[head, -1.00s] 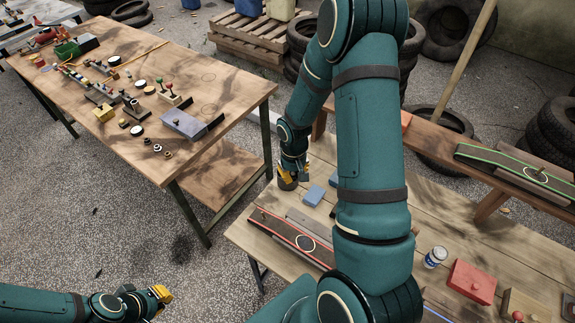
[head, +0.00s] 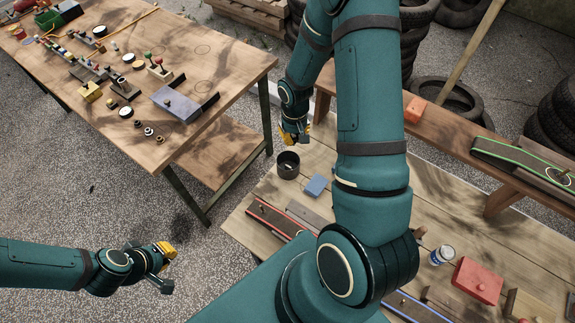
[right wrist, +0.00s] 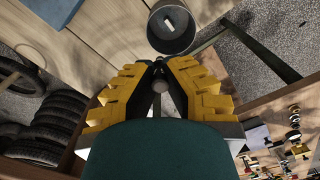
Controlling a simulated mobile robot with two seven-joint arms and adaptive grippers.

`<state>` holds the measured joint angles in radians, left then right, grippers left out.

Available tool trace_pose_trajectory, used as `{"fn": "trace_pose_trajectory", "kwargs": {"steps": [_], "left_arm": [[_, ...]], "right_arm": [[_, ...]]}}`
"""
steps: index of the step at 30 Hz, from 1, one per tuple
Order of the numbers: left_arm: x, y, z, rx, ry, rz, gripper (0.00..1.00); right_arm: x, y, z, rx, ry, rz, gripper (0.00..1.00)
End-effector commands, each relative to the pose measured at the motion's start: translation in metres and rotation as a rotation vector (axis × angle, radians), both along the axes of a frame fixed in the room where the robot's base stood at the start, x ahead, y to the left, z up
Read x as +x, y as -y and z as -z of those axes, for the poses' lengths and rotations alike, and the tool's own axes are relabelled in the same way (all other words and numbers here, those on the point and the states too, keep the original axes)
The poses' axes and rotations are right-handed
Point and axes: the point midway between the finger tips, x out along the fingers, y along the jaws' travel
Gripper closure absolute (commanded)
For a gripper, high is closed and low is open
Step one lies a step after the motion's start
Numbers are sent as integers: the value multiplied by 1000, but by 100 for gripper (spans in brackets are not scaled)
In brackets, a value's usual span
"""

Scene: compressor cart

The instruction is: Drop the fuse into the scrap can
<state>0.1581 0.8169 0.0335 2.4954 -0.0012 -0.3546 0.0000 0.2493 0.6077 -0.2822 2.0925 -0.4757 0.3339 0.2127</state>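The scrap can (head: 288,165) is a dark round pot standing upright near the back left corner of the wooden bench. A small pale piece, apparently the fuse (head: 289,167), lies inside it; it also shows in the can in the right wrist view (right wrist: 168,22). My right gripper (head: 295,138) is just behind the can, clear of it. In the right wrist view its yellow fingers (right wrist: 160,65) converge with their tips together and nothing held between them. My left gripper (head: 168,265) hangs over the pavement at lower left, far from the can, its finger gap unclear.
A blue block (head: 316,186) lies on the bench beside the can. A parts table (head: 215,75) is at left, with open pavement between.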

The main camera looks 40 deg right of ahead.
Motion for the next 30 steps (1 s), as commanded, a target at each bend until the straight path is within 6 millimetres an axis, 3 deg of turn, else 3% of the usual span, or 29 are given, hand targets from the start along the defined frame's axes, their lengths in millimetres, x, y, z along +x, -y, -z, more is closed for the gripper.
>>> {"fn": "trace_pose_trajectory", "kwargs": {"steps": [5, 12, 22, 24, 25, 30], "left_arm": [[0, 0, 2, 0, 0, 0, 100], [-1, 0, 20, 1, 1, -4, 100], [-1, 0, 21, 1, 2, -4, 100], [0, 0, 21, 1, 2, -4, 100], [0, 0, 21, 1, 2, -4, 100], [0, 0, 21, 1, 2, -4, 100]], "right_arm": [[-1, 0, 20, 0, -2, 1, 100], [0, 0, 45, 0, 0, 0, 100], [0, 0, 47, 0, 1, 0, 100], [0, 0, 47, 0, 1, 0, 67], [0, 0, 47, 0, 1, 0, 61], [0, 0, 47, 0, 0, 0, 61]]}}
